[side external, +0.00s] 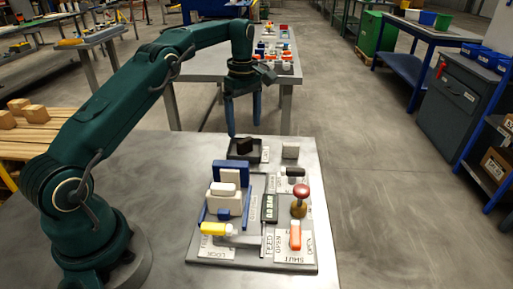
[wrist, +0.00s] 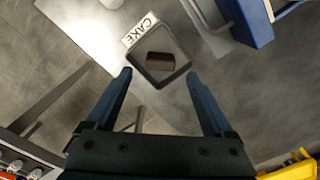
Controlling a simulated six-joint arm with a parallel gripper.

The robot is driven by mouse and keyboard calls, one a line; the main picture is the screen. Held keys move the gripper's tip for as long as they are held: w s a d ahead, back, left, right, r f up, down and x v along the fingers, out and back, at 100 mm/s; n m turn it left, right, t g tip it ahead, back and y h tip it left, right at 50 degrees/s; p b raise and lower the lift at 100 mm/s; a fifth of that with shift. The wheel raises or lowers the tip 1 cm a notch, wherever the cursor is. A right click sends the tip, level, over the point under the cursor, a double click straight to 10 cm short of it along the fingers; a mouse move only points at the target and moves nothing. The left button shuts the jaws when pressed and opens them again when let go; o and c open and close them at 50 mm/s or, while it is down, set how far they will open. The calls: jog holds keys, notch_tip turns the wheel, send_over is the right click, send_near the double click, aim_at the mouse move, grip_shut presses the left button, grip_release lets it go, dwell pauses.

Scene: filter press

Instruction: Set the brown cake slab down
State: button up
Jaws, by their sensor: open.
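The dark brown cake slab (wrist: 160,63) lies in a square, dark-rimmed tray (wrist: 184,73) beside a white label reading CAKE. In the side external view the slab (side external: 246,144) shows in the dark tray (side external: 236,156) at the back of the press board. My gripper (side external: 244,128) is open and empty above the tray, fingers pointing down. In the wrist view the two blue fingertips (wrist: 158,74) are spread wide, one to each side of the slab, with clear gaps. The slab's underside is hidden.
The press board (side external: 205,257) holds a blue-and-white press (side external: 228,190), a red-knobbed lever (side external: 301,192), a yellow handle (side external: 213,229) and an orange handle (side external: 295,236). A pale block (side external: 290,150) stands right of the tray. The metal table is bare around the board.

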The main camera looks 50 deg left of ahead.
jog(key=shift+d+r, duration=0.1)
jog(key=shift+r, duration=0.65)
jog(key=s+d+r+m+t, duration=0.3)
jog(key=s+d+r+m, duration=0.45)
jog(key=r, duration=0.35)
jog(key=s+d+f+m+t, duration=0.1)
jog(key=s+d+f+m, duration=0.1)
jog(key=s+m, duration=0.3)
jog(key=s+d+f+m+t, duration=0.1)
jog(key=s+d+m, duration=0.4)
jog(key=s, duration=0.5)
jog(key=shift+s+f+t, duration=0.3)
jog(key=shift+f, duration=0.3)
jog(key=shift+m, duration=0.25)
